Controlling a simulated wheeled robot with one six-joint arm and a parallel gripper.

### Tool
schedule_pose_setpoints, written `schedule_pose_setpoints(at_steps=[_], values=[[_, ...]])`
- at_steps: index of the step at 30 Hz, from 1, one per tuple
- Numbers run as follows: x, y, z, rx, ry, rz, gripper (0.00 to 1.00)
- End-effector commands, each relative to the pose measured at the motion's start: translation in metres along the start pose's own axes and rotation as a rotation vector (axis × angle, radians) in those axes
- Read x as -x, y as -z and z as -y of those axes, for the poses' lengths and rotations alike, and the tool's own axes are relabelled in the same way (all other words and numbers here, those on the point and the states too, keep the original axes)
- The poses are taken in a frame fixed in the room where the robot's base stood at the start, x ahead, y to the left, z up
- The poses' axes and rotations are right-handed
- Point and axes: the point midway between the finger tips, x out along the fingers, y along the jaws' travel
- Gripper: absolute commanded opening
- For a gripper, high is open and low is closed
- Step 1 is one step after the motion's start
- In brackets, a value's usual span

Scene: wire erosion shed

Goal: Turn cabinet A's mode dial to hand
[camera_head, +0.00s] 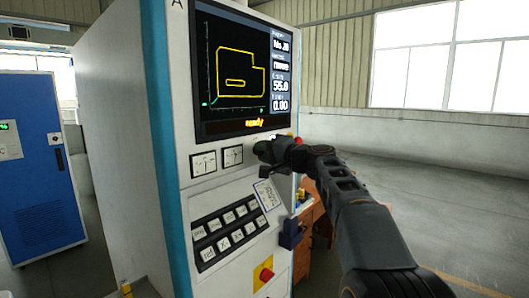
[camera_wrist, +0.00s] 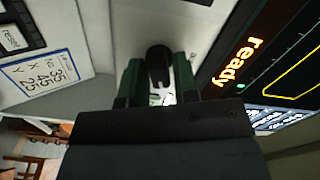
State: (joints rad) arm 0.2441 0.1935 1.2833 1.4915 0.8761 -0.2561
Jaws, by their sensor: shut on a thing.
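Cabinet A (camera_head: 171,110) is a white and teal machine cabinet with the letter A at its top. My gripper (camera_head: 264,151) is at its front panel, just below the screen and right of two small gauges. In the wrist view, my gripper (camera_wrist: 158,72) has its dark green fingers on either side of a black dial knob (camera_wrist: 159,62) and is shut on it. The knob's marks and its mode label cannot be read. In the head view, the gripper and arm hide the dial.
The screen (camera_head: 240,75) shows a yellow outline and "ready". Below are a sloped keypad (camera_head: 228,231), a small display card (camera_head: 267,194) and a red button (camera_head: 266,275) on a yellow plate. A blue cabinet (camera_head: 37,190) stands at left. The floor at right is clear.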

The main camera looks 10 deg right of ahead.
Motion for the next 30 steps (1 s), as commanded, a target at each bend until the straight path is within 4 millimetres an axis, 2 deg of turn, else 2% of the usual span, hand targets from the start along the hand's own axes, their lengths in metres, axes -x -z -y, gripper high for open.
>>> schedule_pose_setpoints(at_steps=[19, 20, 21, 25, 30], values=[[0.0002, 0.0007, 0.0009, -0.046, 0.002, -0.002, 0.04], [0.0002, 0.0006, 0.0009, -0.046, 0.002, -0.002, 0.29], [0.0002, 0.0006, 0.0009, -0.046, 0.002, -0.002, 0.33], [0.0001, 0.0003, 0.0006, -0.046, 0.001, -0.001, 0.44], [-0.0001, -0.0001, 0.0004, -0.045, 0.001, 0.0, 0.44]])
